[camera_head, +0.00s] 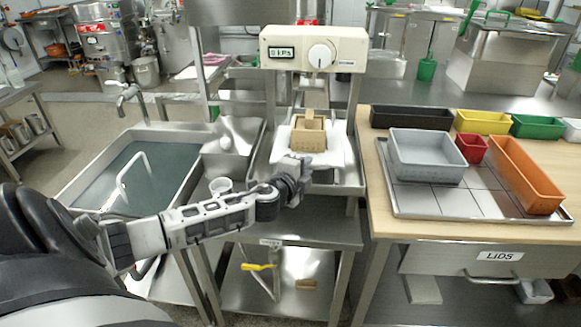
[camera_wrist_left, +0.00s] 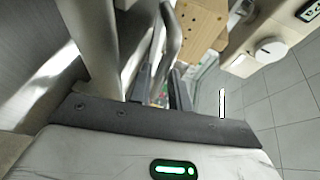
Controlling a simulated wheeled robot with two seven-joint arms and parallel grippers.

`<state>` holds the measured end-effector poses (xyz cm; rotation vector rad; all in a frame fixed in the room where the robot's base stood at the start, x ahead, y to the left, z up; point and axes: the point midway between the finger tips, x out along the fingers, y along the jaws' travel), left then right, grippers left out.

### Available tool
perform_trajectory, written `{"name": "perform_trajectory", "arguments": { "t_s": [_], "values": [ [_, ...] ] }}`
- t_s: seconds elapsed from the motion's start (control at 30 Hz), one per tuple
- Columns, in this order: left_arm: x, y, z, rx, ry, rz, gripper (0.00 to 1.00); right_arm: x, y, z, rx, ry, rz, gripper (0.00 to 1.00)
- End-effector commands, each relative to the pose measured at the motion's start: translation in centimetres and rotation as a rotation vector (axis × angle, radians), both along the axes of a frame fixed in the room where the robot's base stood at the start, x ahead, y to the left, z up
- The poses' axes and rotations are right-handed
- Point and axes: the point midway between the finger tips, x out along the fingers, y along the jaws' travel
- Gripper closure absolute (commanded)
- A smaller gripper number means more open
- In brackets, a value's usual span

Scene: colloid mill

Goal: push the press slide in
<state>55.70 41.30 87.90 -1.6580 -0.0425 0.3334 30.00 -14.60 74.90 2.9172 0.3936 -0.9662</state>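The press (camera_head: 313,50) has a cream head with a dial and a display that seems to read 0 kPa. Below it, the white press slide (camera_head: 335,158) sticks out toward me, carrying a wooden mould (camera_head: 308,133). My left gripper (camera_head: 293,166) is at the slide's front left, seen mostly from behind, so contact is unclear. In the left wrist view its fingers (camera_wrist_left: 163,92) are apart with a gap between them. A grey curved bar (camera_wrist_left: 171,32) lies just beyond the fingertips. The mould (camera_wrist_left: 203,24) shows there with holes in its side. My right gripper is not in view.
A sink (camera_head: 140,175) with water is to the left, with a white cup (camera_head: 220,187) by its edge. On the right a wooden table holds a metal tray (camera_head: 430,203) with a grey bin (camera_head: 428,155) and an orange bin (camera_head: 527,175). A shelf lies below the press.

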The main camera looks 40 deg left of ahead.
Motion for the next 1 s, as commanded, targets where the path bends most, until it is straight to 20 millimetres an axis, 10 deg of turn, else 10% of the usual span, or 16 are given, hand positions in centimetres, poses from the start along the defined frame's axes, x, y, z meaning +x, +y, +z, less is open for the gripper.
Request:
{"name": "perform_trajectory", "arguments": {
  "t_s": [0.6,1.0],
  "values": [
    [-11.8,-2.8,2.2,0.0,0.005,-0.002,0.81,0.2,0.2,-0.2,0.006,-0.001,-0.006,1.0],
    [-14.2,-3.3,2.9,0.001,0.0,0.0,0.81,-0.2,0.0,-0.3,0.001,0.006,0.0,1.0]
  ]
}}
